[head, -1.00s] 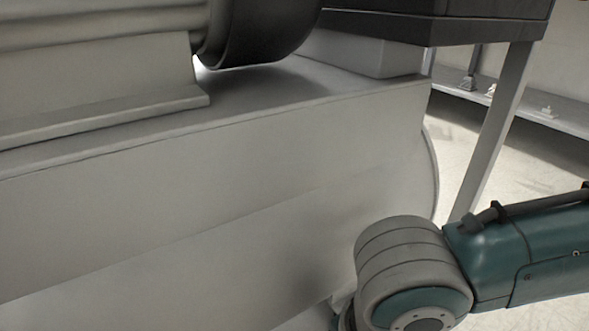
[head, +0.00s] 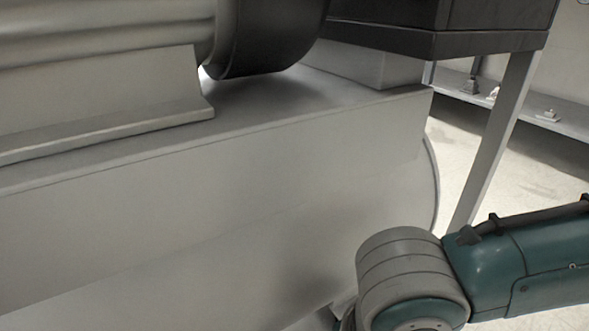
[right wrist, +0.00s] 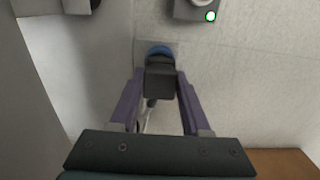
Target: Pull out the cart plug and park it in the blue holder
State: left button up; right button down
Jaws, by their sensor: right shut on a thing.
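In the right wrist view, the dark plug (right wrist: 160,84) sits between the purple fingers of my right gripper (right wrist: 160,76), which is shut on it. A cable hangs below the plug. A blue rounded part (right wrist: 159,50), perhaps the blue holder, shows on the pale wall just beyond the plug's far end. I cannot tell whether the plug is in it, touching it or only in front of it. In the head view my right arm comes in from the right, and its gripper is hidden below the frame. My left gripper is not in view.
A grey box with a green light (right wrist: 210,16) is on the wall above right of the plug. A big grey compressor body (head: 230,180) fills the head view's left and middle, close to my right arm. A low shelf (head: 560,124) stands at the back right.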

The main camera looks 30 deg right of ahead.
jog(key=shift+f+b, duration=0.45)
jog(key=shift+f, duration=0.2)
jog(key=c, duration=0.7)
grip_release()
jog(key=shift+o, duration=0.2)
jog(key=shift+r, duration=0.15)
notch_tip(320, 180, up, 4)
jog(key=p, duration=0.5)
jog(key=shift+r, duration=0.15)
notch_tip(320, 180, up, 7)
jog(key=p, duration=0.8)
jog(key=shift+f, duration=0.2)
